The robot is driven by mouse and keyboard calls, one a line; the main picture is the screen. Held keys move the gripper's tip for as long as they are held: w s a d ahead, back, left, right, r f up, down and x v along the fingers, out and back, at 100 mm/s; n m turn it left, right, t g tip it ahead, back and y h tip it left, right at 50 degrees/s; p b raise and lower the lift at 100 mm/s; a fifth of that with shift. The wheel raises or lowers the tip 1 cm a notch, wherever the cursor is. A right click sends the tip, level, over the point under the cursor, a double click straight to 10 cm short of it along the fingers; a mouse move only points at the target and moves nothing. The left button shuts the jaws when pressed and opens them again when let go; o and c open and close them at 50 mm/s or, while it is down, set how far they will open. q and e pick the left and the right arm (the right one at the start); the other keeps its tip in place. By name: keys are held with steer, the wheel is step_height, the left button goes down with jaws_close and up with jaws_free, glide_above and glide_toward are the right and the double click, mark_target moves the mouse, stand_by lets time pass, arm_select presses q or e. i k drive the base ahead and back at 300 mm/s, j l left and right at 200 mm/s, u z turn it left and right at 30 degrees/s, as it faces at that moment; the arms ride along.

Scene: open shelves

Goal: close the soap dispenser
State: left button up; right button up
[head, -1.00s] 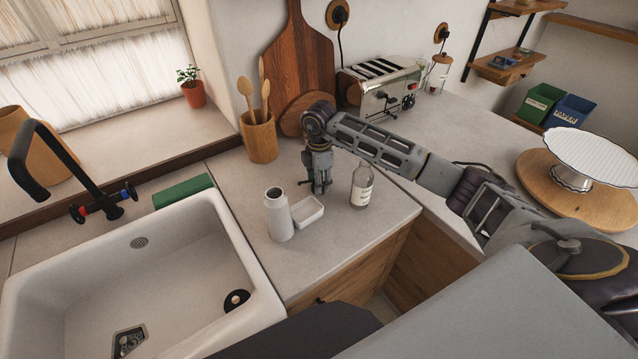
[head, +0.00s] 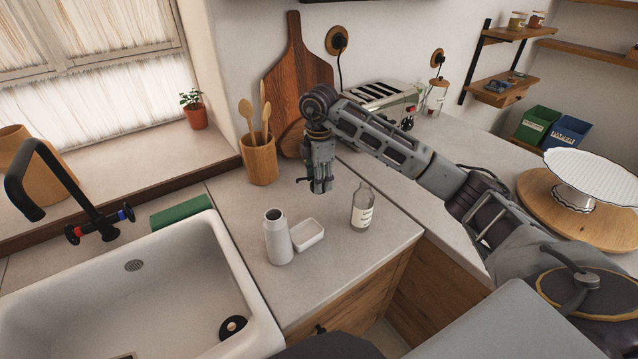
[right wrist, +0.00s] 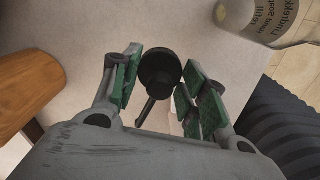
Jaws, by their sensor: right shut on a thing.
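The soap dispenser (head: 278,240) is a white bottle standing upright on the counter beside the sink, its dark round mouth open at the top. My right gripper (head: 320,188) is above the counter, behind and to the right of the bottle and apart from it. In the right wrist view it is shut on a black pump top (right wrist: 160,72), a round cap with a thin spout, between green finger pads. In the head view the pump is mostly hidden by the fingers. My left gripper is not in view.
A white soap dish (head: 308,236) sits next to the dispenser. A clear labelled refill bottle (head: 362,208) stands to the right. A wooden cup with spoons (head: 259,162) and a cutting board (head: 292,70) are behind. The sink (head: 130,300) is at left.

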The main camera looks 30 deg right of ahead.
mark_target(281, 241)
steer(key=k, duration=1)
